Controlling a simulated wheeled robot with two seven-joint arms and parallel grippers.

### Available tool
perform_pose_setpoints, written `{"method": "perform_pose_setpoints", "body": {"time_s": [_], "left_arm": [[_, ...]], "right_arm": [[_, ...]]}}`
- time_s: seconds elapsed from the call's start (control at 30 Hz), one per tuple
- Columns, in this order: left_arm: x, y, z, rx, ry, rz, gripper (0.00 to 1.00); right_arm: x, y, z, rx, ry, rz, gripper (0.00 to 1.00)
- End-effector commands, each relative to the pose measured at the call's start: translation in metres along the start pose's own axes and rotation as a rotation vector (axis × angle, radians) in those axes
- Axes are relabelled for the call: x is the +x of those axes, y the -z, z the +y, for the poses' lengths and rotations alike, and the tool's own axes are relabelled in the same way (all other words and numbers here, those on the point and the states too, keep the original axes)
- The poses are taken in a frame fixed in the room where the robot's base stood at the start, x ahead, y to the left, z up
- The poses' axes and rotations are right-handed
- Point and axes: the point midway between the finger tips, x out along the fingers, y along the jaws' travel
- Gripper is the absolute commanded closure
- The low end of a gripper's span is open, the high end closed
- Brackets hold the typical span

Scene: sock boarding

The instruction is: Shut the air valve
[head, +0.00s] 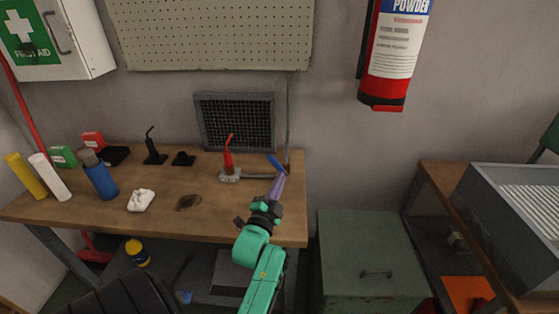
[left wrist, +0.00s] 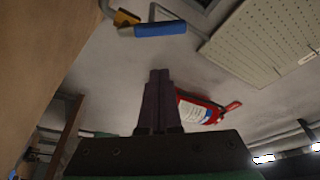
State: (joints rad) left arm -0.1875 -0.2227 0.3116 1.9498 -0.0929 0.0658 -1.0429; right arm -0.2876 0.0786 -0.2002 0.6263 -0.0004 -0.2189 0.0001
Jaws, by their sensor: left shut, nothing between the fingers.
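The air valve's blue lever handle (head: 276,163) is at the back right of the wooden bench, beside the grey pipe on the wall. It slants from upper left to lower right in the head view. In the left wrist view the blue handle (left wrist: 160,29) lies nearly level, with the brass-coloured valve body (left wrist: 125,18) at its left end. My left gripper (head: 281,178) is just in front of the handle, its purple fingers pointing up toward it. The fingers (left wrist: 160,76) are shut and empty, with a visible gap to the handle in the wrist view. My right gripper is not in view.
Bottles, small boxes and a white lump (head: 141,200) lie farther left on the bench (head: 225,220). A fire extinguisher (head: 392,60) hangs at right.

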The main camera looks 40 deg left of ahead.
Motion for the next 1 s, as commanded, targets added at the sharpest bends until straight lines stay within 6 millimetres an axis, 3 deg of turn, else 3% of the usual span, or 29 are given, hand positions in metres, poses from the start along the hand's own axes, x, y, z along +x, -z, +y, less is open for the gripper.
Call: {"method": "perform_pose_setpoints", "body": {"time_s": [0.1, 0.33, 0.47, 0.53, 0.7, 1.0], "left_arm": [[0.02, 0.003, -0.003, -0.003, 0.003, 0.003, 1.0], [0.071, 0.003, -0.003, -0.004, 0.0, 0.002, 1.0], [0.097, 0.001, -0.003, -0.003, -0.001, 0.002, 1.0], [0.088, -0.015, -0.001, 0.003, -0.006, -0.001, 1.0], [0.081, -0.034, -0.001, -0.001, -0.004, 0.002, 1.0], [0.079, -0.037, 0.0, -0.005, -0.003, 0.002, 1.0]], "right_arm": [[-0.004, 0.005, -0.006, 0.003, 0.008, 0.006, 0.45], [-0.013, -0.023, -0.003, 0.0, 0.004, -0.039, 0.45], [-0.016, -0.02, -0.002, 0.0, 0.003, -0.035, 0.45], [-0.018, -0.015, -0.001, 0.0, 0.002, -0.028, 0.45], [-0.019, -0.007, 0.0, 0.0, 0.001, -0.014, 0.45], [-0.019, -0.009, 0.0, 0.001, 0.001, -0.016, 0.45]]}}
